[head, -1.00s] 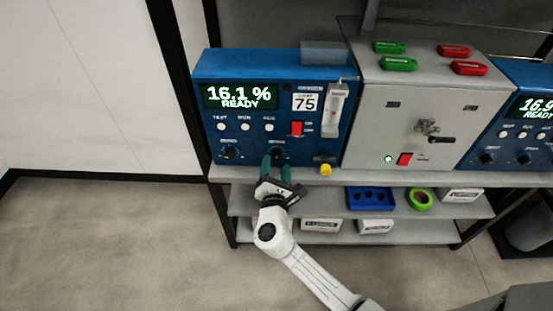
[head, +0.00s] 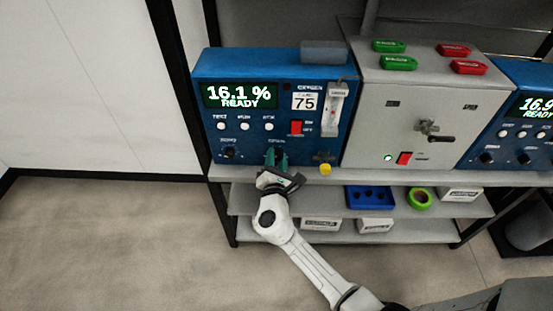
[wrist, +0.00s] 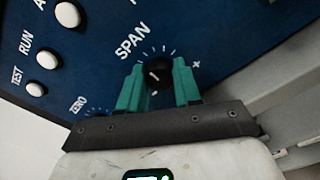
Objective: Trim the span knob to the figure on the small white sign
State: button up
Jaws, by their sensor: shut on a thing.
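The blue oxygen analyser (head: 215,70) stands on the bench, its display (head: 240,96) reading 16.1 % READY. The small white sign (head: 304,102) on its front reads 75, under a smaller line too small to read. The black span knob (wrist: 157,76) has a pale pointer line and tick marks around it, with a plus sign at one side. My gripper (wrist: 159,82) has its two green fingers closed on either side of the knob. In the head view my gripper (head: 276,157) is at the lower middle of the panel and largely hides the knob.
The zero knob (head: 229,152) is left of my gripper, below a row of white buttons (head: 245,126). A red switch (head: 296,127), a flow tube (head: 335,106) and a yellow knob (head: 325,169) are to the right. A grey cabinet (head: 365,110) stands beside the analyser.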

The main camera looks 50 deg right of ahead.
jog(key=c, duration=0.3)
jog(key=shift+f+b, duration=0.15)
jog(key=shift+b, duration=0.4)
jog(key=shift+f+m+b, duration=0.1)
jog(key=shift+m+b, duration=0.3)
jog(key=shift+m, duration=0.1)
jog(key=m+b, duration=0.2)
jog(key=b, duration=0.1)
jog(key=shift+f, duration=0.15)
jog(key=m+b, duration=0.5)
jog(key=b, duration=0.2)
jog(key=m+b, duration=0.2)
jog(key=shift+m, duration=0.3)
jog(key=shift+r+b, duration=0.25)
jog(key=shift+b, duration=0.15)
